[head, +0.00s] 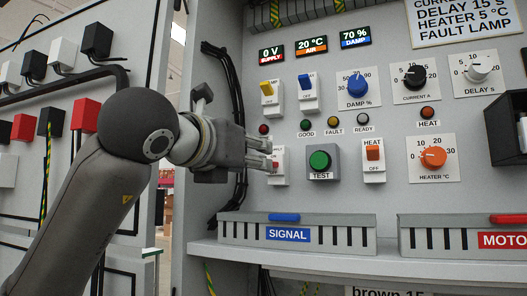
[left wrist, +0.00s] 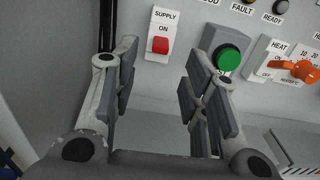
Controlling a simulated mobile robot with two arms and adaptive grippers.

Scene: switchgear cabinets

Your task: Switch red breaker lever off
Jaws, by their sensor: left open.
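The red breaker lever (left wrist: 159,46) sits on a white breaker (left wrist: 163,22) marked SUPPLY, with the word ON showing just above the lever. In the head view the breaker (head: 283,165) is at the left of the lower row, partly hidden by my left gripper (head: 268,154). In the left wrist view my left gripper (left wrist: 157,85) is open and empty. Its fingers stand to either side below the lever, which shows beyond the gap between them. I see no contact with the lever. My right gripper is not in view.
The green TEST button (left wrist: 228,58) is close right of the breaker. The orange HEAT switch (head: 373,153) and HEATER dial (head: 433,157) are farther right. Black cables (head: 238,120) run down the panel's left. The SIGNAL tray (head: 340,237) stands below.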

